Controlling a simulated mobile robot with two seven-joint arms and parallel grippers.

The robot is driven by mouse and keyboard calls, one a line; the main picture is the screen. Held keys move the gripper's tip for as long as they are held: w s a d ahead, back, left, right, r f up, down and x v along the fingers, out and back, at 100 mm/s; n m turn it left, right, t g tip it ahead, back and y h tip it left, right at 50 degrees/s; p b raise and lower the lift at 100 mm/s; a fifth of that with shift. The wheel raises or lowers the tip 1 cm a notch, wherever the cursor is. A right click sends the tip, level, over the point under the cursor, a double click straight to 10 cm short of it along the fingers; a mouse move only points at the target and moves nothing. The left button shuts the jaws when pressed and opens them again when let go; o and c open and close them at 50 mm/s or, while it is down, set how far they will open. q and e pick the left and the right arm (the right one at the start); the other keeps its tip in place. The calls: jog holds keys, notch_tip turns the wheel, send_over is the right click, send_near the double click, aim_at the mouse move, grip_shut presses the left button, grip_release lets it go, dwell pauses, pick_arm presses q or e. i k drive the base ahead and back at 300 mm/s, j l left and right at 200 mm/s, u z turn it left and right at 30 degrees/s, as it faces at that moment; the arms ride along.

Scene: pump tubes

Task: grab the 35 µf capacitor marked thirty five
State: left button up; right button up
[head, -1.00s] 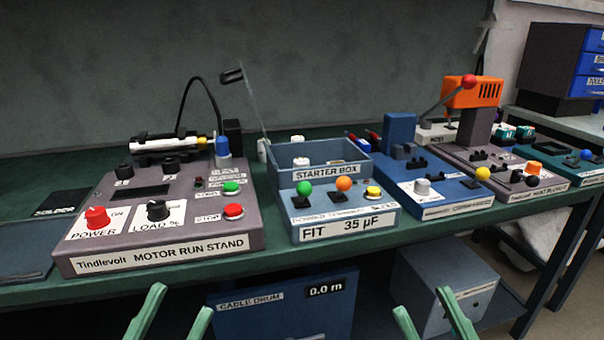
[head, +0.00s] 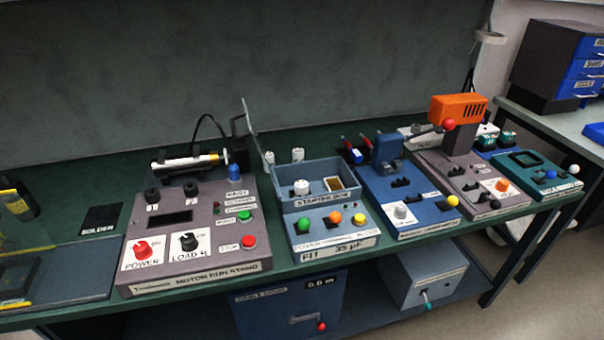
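The starter box (head: 331,205) stands open on the bench, its front label reading FIT 35 µF. A white capped cylinder (head: 301,187) sits inside it at the left, and a brownish block lies in its right compartment (head: 341,184). Two more small white cylinders stand behind the box, one at the left (head: 268,158) and one to its right (head: 298,154). They look like capacitors, but I cannot read any marking on them. Neither of my grippers is in view.
The motor run stand (head: 190,235) is left of the box; a blue station (head: 410,200) is close on its right. The box's raised lid (head: 251,130) stands at its back left. A cable drum unit (head: 290,300) is below the bench.

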aim_at(301, 186)
jog(key=i+l+u, duration=0.1)
jog(key=u, duration=0.35)
jog(key=i+l+u, duration=0.2)
jog(key=u, duration=0.3)
